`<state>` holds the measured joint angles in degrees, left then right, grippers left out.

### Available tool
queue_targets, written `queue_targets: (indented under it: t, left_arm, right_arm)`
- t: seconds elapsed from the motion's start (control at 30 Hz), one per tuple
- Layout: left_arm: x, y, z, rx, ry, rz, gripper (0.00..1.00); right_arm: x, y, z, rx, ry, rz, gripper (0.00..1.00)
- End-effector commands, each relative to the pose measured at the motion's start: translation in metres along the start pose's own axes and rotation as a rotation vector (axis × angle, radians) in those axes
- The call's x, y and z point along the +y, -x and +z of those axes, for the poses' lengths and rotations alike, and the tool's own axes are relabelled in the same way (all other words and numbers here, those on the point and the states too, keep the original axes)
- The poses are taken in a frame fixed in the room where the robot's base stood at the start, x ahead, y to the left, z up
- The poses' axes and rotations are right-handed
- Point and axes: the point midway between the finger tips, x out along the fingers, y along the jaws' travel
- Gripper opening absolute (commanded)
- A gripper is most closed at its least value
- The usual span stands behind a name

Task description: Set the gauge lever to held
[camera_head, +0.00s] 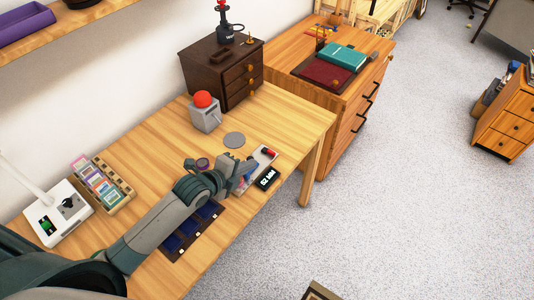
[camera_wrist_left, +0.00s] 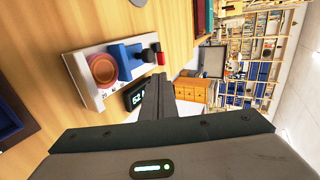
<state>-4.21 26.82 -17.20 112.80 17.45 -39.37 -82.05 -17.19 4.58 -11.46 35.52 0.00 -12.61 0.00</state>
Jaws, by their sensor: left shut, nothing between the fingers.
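A pale gauge-like device (camera_head: 264,155) lies near the front edge of the wooden table, with a dark digital display (camera_head: 267,179) at its front. A small red-and-black part, possibly the lever, shows at its far end (camera_head: 268,152); its setting cannot be told. In the left wrist view the device (camera_wrist_left: 92,98) carries a round orange-red part (camera_wrist_left: 102,70), a blue block (camera_wrist_left: 126,60) and the red-tipped black part (camera_wrist_left: 160,57). My left gripper (camera_head: 240,168) is shut and empty over the device's near side, hiding some of it. Its fingers (camera_wrist_left: 160,98) show beside the display; contact cannot be told.
A grey box with a red dome (camera_head: 204,112) and a grey disc (camera_head: 234,140) stand behind. A white instrument (camera_head: 52,216) and a card rack (camera_head: 103,185) are at left. A dark drawer chest (camera_head: 222,72) stands at the back.

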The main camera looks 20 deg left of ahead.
Motion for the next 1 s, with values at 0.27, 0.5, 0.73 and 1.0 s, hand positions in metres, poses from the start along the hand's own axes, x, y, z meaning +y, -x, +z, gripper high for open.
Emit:
queue_targets:
  t: [0.27, 0.5, 0.73, 1.0]
  left_arm:
    - [0.000, 0.000, 0.000, 0.000, 0.000, 0.000, 0.00]
    - [-0.001, -0.006, 0.000, 0.000, 0.001, 0.000, 0.00]
    - [-0.002, -0.026, 0.000, 0.000, 0.002, 0.000, 0.00]
    - [-0.001, -0.063, 0.000, -0.001, 0.002, 0.001, 0.00]
  right_arm:
    - [0.000, 0.000, 0.000, 0.000, 0.000, 0.000, 0.28]
    - [0.000, 0.002, 0.000, 0.000, 0.000, 0.000, 0.28]
    - [0.000, 0.008, -0.001, 0.000, 0.000, 0.000, 0.28]
    - [-0.001, 0.017, -0.002, 0.000, -0.001, -0.001, 0.28]
